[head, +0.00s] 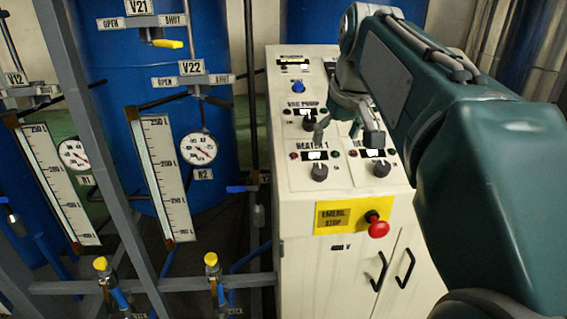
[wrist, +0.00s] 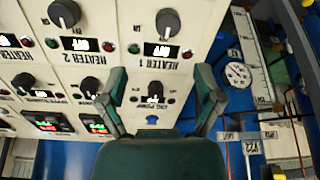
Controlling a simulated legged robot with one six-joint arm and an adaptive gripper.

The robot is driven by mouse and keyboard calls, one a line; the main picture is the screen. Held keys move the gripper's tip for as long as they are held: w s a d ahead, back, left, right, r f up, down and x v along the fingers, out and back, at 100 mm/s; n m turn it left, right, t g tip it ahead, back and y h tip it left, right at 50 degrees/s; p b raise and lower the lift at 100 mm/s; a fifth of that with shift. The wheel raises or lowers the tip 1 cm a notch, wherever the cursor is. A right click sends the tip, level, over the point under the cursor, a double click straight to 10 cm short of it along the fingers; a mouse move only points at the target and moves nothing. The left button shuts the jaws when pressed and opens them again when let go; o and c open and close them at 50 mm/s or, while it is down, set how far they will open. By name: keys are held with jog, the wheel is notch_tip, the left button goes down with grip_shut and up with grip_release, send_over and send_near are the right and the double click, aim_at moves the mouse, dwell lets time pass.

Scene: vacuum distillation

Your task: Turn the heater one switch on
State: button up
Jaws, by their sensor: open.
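The heater 1 switch is a dark round knob (head: 319,172) on the sloped white panel, below the HEATER 1 label and a small lit display. In the wrist view, which is upside down, this knob (wrist: 168,22) is at the top centre, beyond my fingertips. My gripper (head: 346,135) is open and empty over the panel, above and a little right of the heater 1 knob in the head view. In the wrist view my gripper (wrist: 154,84) has its fingers spread on either side of the vac pump knob (wrist: 155,90). I see no contact with the heater 1 knob.
The heater 2 knob (head: 381,169) is right of heater 1, with its label partly hidden by my gripper. A red emergency stop button (head: 378,229) sticks out below. Gauges, pipes and blue tanks (head: 110,60) stand left of the cabinet (head: 310,262).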

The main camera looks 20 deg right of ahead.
aim_at(320, 168)
jog(key=x, duration=0.3)
jog(key=a+x, duration=0.1)
jog(key=x, duration=0.2)
jog(key=a+x, duration=0.1)
jog(key=x, duration=0.2)
jog(key=shift+f, duration=0.2)
jog(key=shift+w+d+f, duration=0.15)
jog(key=shift+d+f, duration=0.1)
jog(key=shift+d, duration=0.05)
jog(key=shift+d+f, duration=0.15)
jog(key=shift+d, duration=0.3)
jog(key=shift+a, duration=0.35)
jog(key=c, duration=1.2)
